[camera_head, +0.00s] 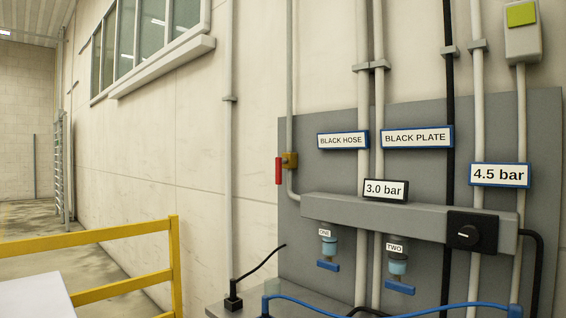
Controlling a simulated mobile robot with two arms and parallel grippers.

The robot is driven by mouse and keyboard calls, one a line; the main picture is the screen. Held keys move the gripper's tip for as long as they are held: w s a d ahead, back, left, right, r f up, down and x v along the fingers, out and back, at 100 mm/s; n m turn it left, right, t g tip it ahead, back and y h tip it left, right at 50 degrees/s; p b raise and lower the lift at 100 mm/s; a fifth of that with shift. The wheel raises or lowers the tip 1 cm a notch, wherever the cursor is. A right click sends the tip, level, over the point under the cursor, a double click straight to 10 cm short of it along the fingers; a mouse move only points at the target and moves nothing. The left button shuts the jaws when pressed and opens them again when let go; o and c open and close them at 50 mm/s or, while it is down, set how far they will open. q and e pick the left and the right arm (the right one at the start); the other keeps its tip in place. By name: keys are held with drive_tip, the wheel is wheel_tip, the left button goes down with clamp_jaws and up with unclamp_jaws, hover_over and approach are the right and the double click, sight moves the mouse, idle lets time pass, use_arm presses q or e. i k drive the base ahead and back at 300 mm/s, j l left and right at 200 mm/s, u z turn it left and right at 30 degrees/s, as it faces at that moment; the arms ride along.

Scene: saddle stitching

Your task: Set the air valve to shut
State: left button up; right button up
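A brass valve body (290,160) sits on a thin grey pipe at the left edge of the grey wall panel. Its red lever (279,171) stands upright on the left side of the body, roughly parallel to the pipe. No label on it shows, so I cannot tell for certain that it is the air valve. A black rotary knob (468,235) with a short white mark lying level is on the right end of the grey manifold bar. Neither gripper is in view.
The manifold bar (420,222) carries a 3.0 bar display (385,189) and two blue-handled units, ONE (328,245) and TWO (397,267). A 4.5 bar sign (500,175) is at right. A yellow railing (110,288) is at left. Hoses cross the lower front.

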sight(279, 161)
drive_tip(key=i+j, duration=0.6)
drive_tip(key=i+j+u, duration=0.1)
drive_tip(key=i+j, duration=0.5)
drive_tip(key=j, duration=0.2)
